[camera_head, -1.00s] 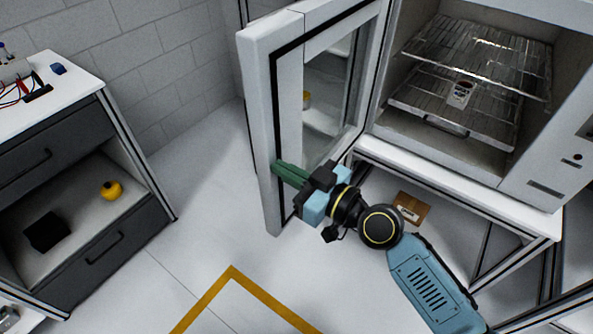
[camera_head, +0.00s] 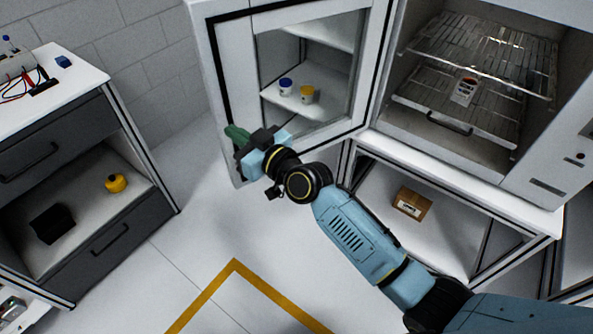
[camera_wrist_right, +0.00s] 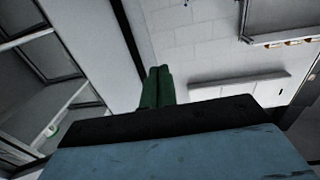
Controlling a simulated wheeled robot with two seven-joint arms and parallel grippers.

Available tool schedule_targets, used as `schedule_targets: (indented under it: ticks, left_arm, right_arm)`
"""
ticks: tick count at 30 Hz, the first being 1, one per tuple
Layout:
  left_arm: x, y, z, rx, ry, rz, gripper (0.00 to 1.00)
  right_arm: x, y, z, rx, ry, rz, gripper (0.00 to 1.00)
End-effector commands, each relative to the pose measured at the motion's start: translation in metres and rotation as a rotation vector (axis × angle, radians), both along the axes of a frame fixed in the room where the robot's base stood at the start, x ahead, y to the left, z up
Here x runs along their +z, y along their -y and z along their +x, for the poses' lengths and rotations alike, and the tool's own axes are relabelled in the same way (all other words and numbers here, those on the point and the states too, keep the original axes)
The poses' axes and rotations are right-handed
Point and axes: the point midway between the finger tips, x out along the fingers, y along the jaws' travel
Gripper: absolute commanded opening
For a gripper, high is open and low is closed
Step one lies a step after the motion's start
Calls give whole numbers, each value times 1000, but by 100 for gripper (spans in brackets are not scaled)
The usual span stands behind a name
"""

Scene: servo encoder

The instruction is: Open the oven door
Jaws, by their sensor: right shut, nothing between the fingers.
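The oven door (camera_head: 375,80) is a white framed door with a glass pane, swung wide open to the left of the oven (camera_head: 465,160). The oven's chamber is exposed, with wire racks inside. My right gripper (camera_head: 234,138), with green fingers, is at the lower free-edge side of the door's inner face. Its fingers are together with nothing between them. I cannot tell whether they touch the door. In the right wrist view the green fingers (camera_wrist_right: 157,87) are side by side, with a pale surface and a wall beyond. My left gripper is not in view.
A labelled container (camera_head: 464,90) stands on a rack (camera_head: 480,50). A cardboard box (camera_head: 411,203) lies on the shelf under the oven. A drawer cabinet (camera_head: 90,250) with a yellow object (camera_head: 116,183) stands at left. The floor (camera_head: 190,225) between is clear.

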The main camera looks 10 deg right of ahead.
Motion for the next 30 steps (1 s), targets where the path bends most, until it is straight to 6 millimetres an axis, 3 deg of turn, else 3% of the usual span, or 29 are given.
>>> schedule_targets:
  ticks: [8,21,30]
  left_arm:
    - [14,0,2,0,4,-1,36]
    - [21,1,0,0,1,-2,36]
    - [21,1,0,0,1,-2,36]
  right_arm:
    - [1,11,-22,6,0,-4,0]
    - [-1,46,-104,6,-1,-1,0]
    - [0,52,-118,6,0,1,0]
